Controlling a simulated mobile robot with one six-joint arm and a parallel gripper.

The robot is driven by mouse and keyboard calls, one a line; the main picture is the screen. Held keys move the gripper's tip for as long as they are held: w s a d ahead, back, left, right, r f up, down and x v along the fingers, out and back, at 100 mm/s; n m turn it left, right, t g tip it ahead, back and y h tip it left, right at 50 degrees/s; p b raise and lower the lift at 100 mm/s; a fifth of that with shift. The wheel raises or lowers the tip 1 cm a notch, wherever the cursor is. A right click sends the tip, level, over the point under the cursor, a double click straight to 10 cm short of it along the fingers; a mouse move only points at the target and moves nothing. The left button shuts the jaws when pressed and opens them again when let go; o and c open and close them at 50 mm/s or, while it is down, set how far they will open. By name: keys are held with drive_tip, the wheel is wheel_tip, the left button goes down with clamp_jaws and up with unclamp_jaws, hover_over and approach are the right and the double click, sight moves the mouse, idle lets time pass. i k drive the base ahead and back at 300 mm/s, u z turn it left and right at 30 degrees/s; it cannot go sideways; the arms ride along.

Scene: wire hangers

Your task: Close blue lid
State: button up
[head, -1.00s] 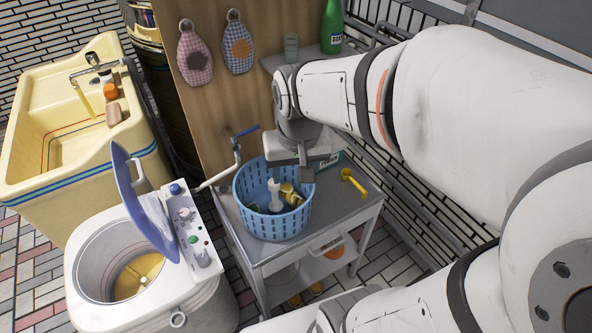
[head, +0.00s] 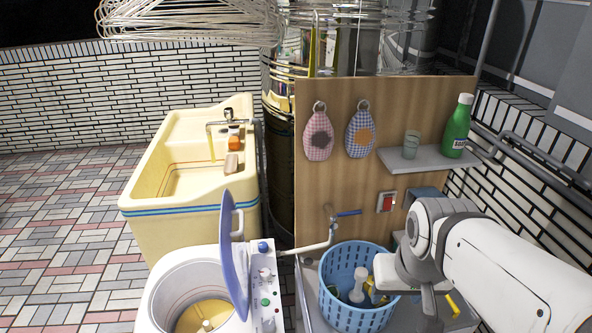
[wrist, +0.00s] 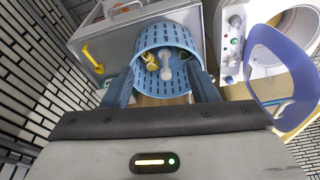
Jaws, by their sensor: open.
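The blue lid (head: 234,258) stands upright and open on the white washing machine (head: 168,290), at the right side of its round opening. The lid has a pale handle on its right face. The lid (wrist: 276,62) also shows at the right of the wrist view. My gripper (head: 412,292) is at the right edge of the blue basket in the head view, well apart from the lid. In the wrist view my gripper (wrist: 164,88) is open, with its two fingers spread and the basket seen between them. Nothing is held.
The blue basket (head: 343,310) holds yellow and white items and stands on a grey cart. A cream sink (head: 190,232) stands behind the machine. A shelf (head: 425,158) carries a green bottle and a glass.

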sight(240, 301)
drive_tip(key=z, duration=0.05)
drive_tip(key=k, duration=0.95)
drive_tip(key=u, duration=0.4)
drive_tip(key=i, duration=1)
